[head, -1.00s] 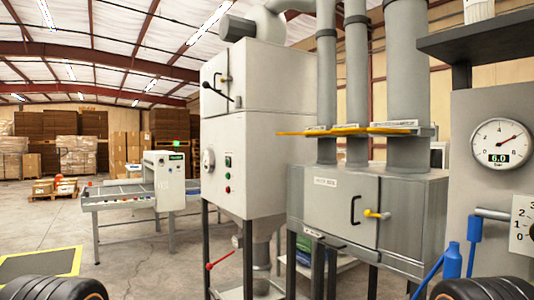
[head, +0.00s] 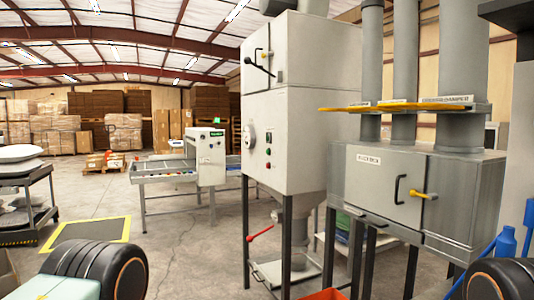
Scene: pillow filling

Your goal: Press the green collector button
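The collector is a tall pale grey cabinet (head: 300,125) on dark legs, right of centre in the head view. Neither of my grippers shows in the head view, and nothing touches the buttons.
A grey duct box (head: 380,190) with yellow damper handles (head: 395,107) stands right of the collector. A red-knobbed lever (head: 262,234) sticks out below it. A roller conveyor (head: 160,178) and a cart (head: 30,205) with white pillows stand left. Open floor (head: 190,255) lies in front.

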